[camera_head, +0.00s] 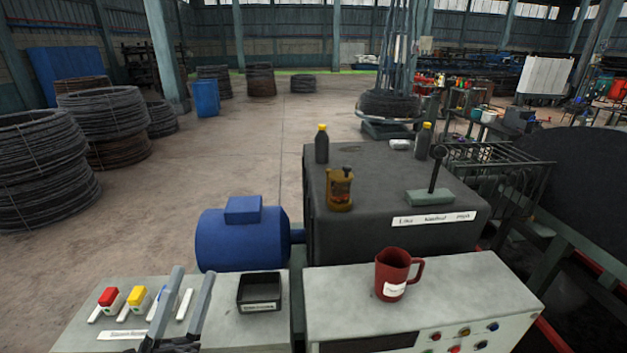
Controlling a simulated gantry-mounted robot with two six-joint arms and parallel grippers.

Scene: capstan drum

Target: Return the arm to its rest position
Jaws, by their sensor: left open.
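My left gripper (194,272) comes up from the bottom edge in the head view, over the left grey bench (218,335). Its two grey fingers stand apart with nothing between them. The fingers partly cover a blue block on the bench behind them. The rest of my left arm is out of the picture, and my right gripper is not in view.
A red mug (391,275) stands on the control panel (450,291). Behind are a blue motor (240,240) and dark machine housing (390,239) carrying bottles.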

